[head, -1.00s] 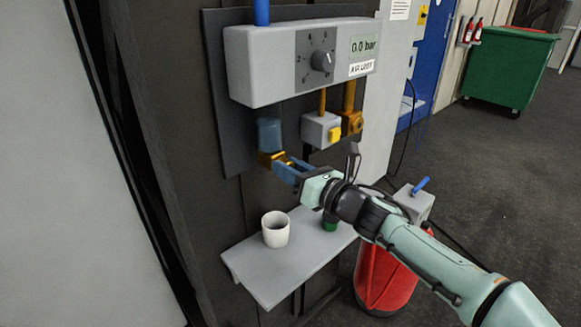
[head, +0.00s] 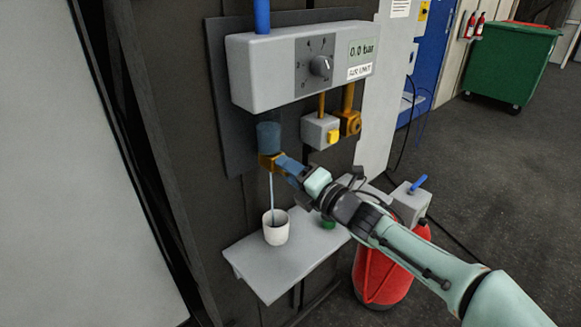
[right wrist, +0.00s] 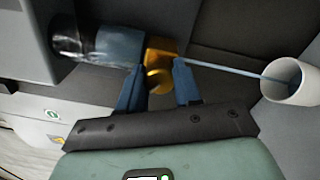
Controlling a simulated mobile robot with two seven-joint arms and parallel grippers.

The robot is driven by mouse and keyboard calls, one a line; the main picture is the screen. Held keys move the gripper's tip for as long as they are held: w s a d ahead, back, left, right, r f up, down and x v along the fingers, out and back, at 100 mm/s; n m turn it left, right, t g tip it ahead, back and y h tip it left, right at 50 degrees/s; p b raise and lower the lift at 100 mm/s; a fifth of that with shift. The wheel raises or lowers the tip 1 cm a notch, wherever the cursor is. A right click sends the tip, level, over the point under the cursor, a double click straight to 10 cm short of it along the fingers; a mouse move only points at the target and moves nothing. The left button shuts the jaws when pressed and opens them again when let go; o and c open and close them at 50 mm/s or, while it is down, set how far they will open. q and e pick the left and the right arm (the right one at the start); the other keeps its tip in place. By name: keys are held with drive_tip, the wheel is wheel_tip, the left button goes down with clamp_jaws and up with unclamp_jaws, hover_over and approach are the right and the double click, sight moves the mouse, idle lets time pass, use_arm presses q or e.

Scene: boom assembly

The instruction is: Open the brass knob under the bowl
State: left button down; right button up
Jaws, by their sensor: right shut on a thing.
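The bowl (head: 268,136) is a blue-grey translucent cup under the grey panel box; it lies sideways in the right wrist view (right wrist: 112,46). Below it is a brass fitting (head: 266,161) with a brass knob (right wrist: 158,80). My right gripper (right wrist: 159,84) has its blue fingers on either side of the knob, shut on it. In the head view the right gripper (head: 283,165) reaches the fitting from the right. A thin pale-blue stream (head: 271,190) runs from the fitting down into a white cup (head: 276,232). My left gripper is not in view.
The white cup stands on a grey shelf (head: 262,272). A green object (head: 328,224) sits on the shelf behind my arm. The panel box (head: 262,75) has a dial and reads 0.0 bar. A red tank (head: 385,275) stands on the floor at the right.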

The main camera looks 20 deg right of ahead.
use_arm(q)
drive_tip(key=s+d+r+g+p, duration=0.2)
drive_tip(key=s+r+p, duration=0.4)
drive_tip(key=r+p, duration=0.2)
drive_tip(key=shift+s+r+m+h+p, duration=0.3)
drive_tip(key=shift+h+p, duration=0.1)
use_arm(e)
drive_tip(key=m, duration=2)
drive_tip(key=shift+h, duration=0.4)
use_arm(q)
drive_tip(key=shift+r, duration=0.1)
use_arm(e)
drive_tip(key=shift+m, duration=0.3)
drive_tip(key=o, duration=1)
drive_tip(key=shift+o, duration=0.2)
drive_tip(key=shift+s, duration=0.1)
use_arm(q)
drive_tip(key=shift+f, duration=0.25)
use_arm(e)
drive_tip(key=v, duration=1.3)
drive_tip(key=shift+s, duration=0.15)
